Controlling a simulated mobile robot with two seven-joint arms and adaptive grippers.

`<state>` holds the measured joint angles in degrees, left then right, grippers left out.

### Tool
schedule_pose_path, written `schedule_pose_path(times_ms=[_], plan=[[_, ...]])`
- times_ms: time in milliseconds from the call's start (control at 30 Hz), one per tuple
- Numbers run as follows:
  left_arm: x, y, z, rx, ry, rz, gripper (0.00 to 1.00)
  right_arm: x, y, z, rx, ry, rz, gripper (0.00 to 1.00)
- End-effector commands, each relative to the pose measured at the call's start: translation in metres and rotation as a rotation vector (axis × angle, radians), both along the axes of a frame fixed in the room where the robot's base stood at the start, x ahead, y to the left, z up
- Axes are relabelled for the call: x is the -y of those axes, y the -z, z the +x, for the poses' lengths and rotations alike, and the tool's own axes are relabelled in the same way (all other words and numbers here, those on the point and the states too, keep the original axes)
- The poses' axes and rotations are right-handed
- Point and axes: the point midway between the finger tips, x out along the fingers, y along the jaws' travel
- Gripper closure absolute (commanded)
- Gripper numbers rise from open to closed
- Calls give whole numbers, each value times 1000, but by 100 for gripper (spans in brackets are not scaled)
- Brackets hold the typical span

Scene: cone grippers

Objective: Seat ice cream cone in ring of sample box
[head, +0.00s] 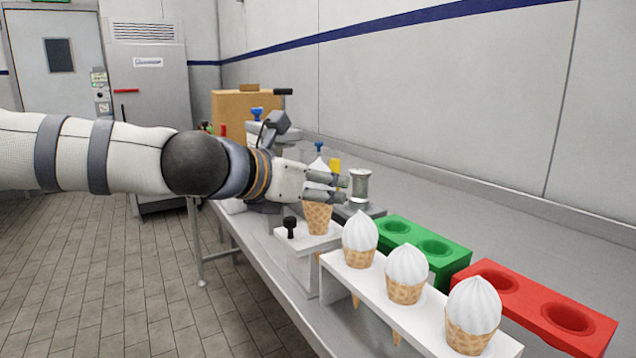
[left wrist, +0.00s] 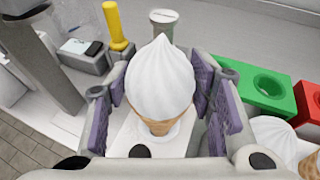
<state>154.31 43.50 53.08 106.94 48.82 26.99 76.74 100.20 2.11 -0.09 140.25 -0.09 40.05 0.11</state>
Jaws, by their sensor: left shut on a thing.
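My left gripper (head: 325,188) is shut on an ice cream cone (head: 318,217) with white swirled ice cream and a brown waffle cone. In the left wrist view the cone (left wrist: 160,85) stands upright between the purple finger pads. A white box with a black knob (head: 296,250), which looks like the sample box, is directly under it. The cone's lower part meets the box top, and a bit of waffle shows below the top plate. The ring itself is hidden by the cone, so I cannot tell how deep it sits. My right gripper is not in view.
A white rack (head: 372,290) with three upright cones stands in front. A green block (head: 450,262) and a red block (head: 530,305), both with round holes, stand to the right. A metal cup (head: 359,187) and a yellow-handled tool (left wrist: 114,26) are behind the box.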

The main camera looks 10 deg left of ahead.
Motion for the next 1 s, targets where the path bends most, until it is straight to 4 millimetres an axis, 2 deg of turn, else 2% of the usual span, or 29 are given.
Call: schedule_pose_path(times_ms=[367, 400, 500, 833, 1000], plan=[[1, 12, 0, -4, 0, -1, 67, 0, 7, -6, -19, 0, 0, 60], [1, 12, 0, -4, 0, -1, 49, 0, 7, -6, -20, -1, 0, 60], [1, 12, 0, -4, 0, -1, 28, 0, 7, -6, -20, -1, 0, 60], [-1, 13, -1, -5, 0, 0, 28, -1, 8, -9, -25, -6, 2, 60], [-10, 2, -24, -1, 0, -3, 28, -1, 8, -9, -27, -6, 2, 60]])
